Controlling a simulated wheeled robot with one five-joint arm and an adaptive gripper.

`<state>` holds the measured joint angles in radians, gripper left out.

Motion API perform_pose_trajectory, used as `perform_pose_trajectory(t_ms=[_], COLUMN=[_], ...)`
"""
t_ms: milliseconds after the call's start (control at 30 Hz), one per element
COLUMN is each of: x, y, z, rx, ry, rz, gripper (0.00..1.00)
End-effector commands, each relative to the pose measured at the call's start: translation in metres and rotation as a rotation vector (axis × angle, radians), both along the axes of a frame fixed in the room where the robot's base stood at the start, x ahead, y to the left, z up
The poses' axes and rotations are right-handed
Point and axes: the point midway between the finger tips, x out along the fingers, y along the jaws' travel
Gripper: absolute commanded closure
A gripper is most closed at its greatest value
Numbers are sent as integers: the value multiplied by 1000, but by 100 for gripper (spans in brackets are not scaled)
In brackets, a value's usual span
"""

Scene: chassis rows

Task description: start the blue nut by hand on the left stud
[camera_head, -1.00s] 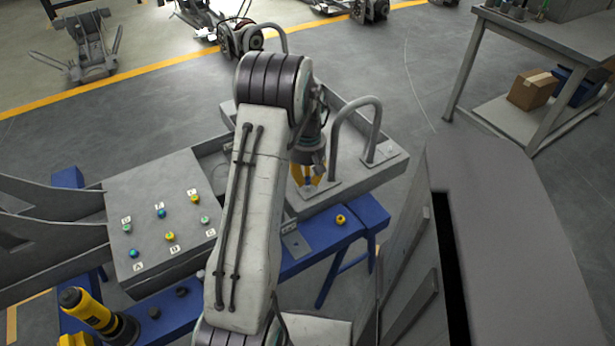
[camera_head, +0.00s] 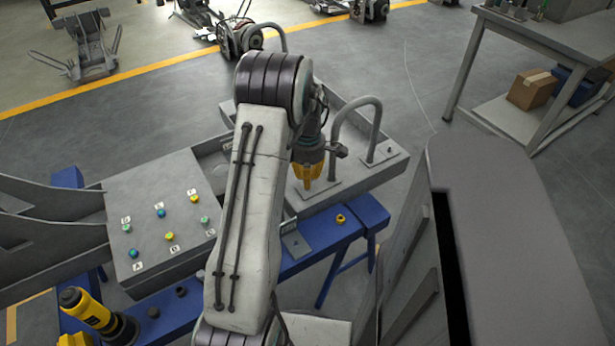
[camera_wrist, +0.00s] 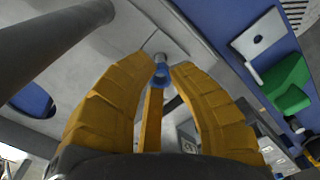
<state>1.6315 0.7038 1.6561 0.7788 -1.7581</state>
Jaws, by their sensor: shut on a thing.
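My gripper (camera_head: 309,184) points down over the left part of the grey chassis tray, close to a mounting plate at the foot of a bent tube handle. In the wrist view its yellow fingers (camera_wrist: 158,100) are closed around the small blue nut (camera_wrist: 161,78). The pale tip of what looks like the left stud (camera_wrist: 159,58) shows right at the nut, against the grey metal. I cannot tell whether the threads are engaged. In the head view the fingers hide the nut and the left stud. Another small stud (camera_head: 389,149) stands on the right plate.
The tube handle (camera_head: 358,112) rises just right of my gripper. A lettered box (camera_head: 150,217) with coloured pieces and a yellow-black tool (camera_head: 95,315) are at left.

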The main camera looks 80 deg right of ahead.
Motion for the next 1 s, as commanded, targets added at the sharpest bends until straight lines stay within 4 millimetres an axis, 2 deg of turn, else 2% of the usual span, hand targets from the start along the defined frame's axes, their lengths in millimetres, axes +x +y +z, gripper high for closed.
perform_pose_trajectory(t_ms=[233, 1000], x=[0, 0], y=[0, 0], z=[0, -2], rx=[-1, 0], ry=[0, 0], rz=[48, 48], gripper=[100, 100])
